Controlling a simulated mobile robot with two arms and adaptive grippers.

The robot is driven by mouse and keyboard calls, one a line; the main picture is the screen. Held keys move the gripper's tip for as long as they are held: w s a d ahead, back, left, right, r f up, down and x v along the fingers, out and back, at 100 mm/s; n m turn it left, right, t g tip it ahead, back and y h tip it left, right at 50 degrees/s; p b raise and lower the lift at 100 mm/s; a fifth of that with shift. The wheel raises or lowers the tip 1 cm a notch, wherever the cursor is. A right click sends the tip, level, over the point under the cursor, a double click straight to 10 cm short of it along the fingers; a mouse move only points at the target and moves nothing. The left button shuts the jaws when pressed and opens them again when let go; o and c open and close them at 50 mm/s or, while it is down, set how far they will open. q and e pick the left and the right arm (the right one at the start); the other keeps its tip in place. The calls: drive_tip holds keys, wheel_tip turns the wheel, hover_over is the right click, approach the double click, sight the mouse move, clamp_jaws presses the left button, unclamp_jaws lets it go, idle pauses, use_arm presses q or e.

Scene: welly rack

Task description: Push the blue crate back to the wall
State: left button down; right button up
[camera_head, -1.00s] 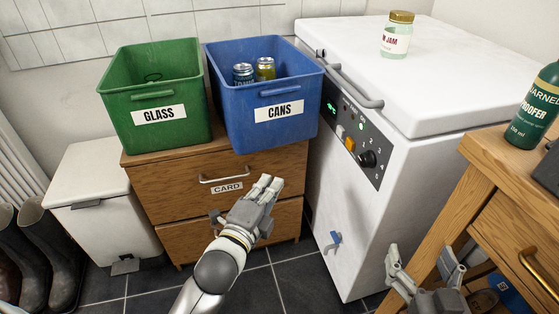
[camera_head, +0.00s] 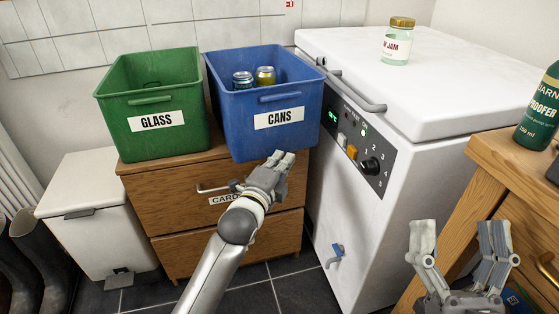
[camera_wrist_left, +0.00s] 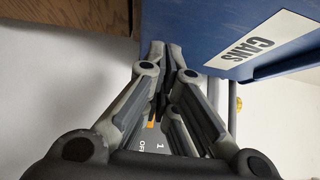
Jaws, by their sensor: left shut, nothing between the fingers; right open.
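The blue crate (camera_head: 228,118), labelled CANS, stands on the wooden drawer unit (camera_head: 170,200), its front hanging a little past the unit's front edge. Two cans (camera_head: 254,78) are in it. My left gripper (camera_head: 283,156) is shut and empty, just below and in front of the crate's lower front edge. In the left wrist view the shut fingertips (camera_wrist_left: 166,46) are beside the crate's blue front (camera_wrist_left: 205,25); I cannot tell if they touch. My right gripper (camera_head: 460,225) is open and empty at the lower right, in front of the wooden table.
A green GLASS crate (camera_head: 125,130) stands left of the blue crate. A white chest freezer (camera_head: 370,225) with a jam jar (camera_head: 398,42) on top stands close on the right. A white bin (camera_head: 100,235) and boots are at the left. A tiled wall is behind.

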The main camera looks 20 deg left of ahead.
sight(269, 142)
use_arm(q)
drive_tip(key=shift+w+a, duration=0.55)
drive_tip(key=shift+w, duration=0.05)
use_arm(e)
drive_tip(key=shift+s+d+r+t+y, duration=0.1)
drive_tip(key=shift+s+r+t+y, duration=0.3)
drive_tip(key=shift+s+r+t, duration=0.4)
drive_tip(key=shift+s+r, duration=0.1)
use_arm(q)
drive_tip(key=shift+w+a, duration=0.1)
drive_tip(key=shift+w, duration=0.05)
drive_tip(key=w+a+p, duration=0.1)
drive_tip(key=w+a, duration=0.1)
drive_tip(key=w+a+p, duration=0.1)
drive_tip(key=w+a, duration=0.1)
drive_tip(key=w, duration=0.1)
drive_tip(key=shift+w+a+r, duration=0.1)
drive_tip(key=shift+a, duration=0.15)
drive_tip(key=shift+w+a, duration=0.15)
drive_tip(key=shift+w, duration=0.05)
use_arm(e)
drive_tip(key=w+f+g+h, duration=0.2)
drive_tip(key=w+f+g, duration=0.3)
drive_tip(key=f, duration=0.3)
drive_tip(key=shift+f+g, duration=0.3)
drive_tip(key=shift+g, duration=0.3)
drive_tip(key=shift+w, duration=0.1)
